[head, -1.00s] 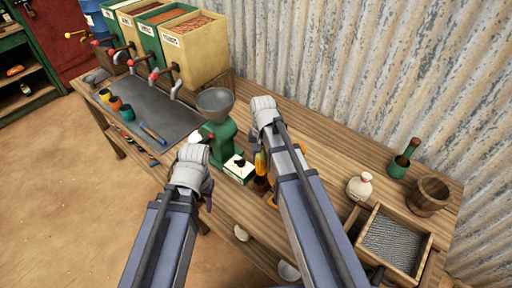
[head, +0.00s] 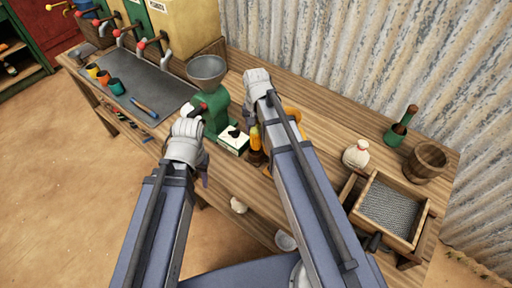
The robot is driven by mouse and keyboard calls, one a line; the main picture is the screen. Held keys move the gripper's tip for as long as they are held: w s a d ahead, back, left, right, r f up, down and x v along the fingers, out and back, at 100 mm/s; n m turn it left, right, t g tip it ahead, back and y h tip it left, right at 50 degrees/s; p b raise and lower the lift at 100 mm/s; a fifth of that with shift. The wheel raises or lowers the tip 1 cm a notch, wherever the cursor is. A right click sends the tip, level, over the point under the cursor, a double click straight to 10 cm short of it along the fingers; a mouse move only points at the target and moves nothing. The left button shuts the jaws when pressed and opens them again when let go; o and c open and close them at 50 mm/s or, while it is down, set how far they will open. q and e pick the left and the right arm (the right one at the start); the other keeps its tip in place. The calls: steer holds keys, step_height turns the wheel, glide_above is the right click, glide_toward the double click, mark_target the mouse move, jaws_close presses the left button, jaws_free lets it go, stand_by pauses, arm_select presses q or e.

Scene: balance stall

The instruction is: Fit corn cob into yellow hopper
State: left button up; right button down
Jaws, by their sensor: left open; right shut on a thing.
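A yellow-orange thing (head: 292,114) stands on the bench, mostly hidden behind my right arm; it may be the yellow hopper, but I cannot make out its opening. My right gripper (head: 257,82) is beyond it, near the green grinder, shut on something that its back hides. I cannot see a corn cob anywhere. My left gripper (head: 187,134) is open at the bench's front edge, in front of the green grinder (head: 216,107); its fingertips are mostly hidden.
Corrugated metal closes the back.

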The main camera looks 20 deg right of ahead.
mark_target(256, 142)
steer(key=shift+f+b, duration=2.55)
steer(key=shift+f, duration=0.55)
steer(key=shift+f, duration=0.25)
steer(key=shift+c, duration=1.8)
jaws_free()
steer(key=shift+r, duration=0.1)
steer(key=shift+r, duration=0.1)
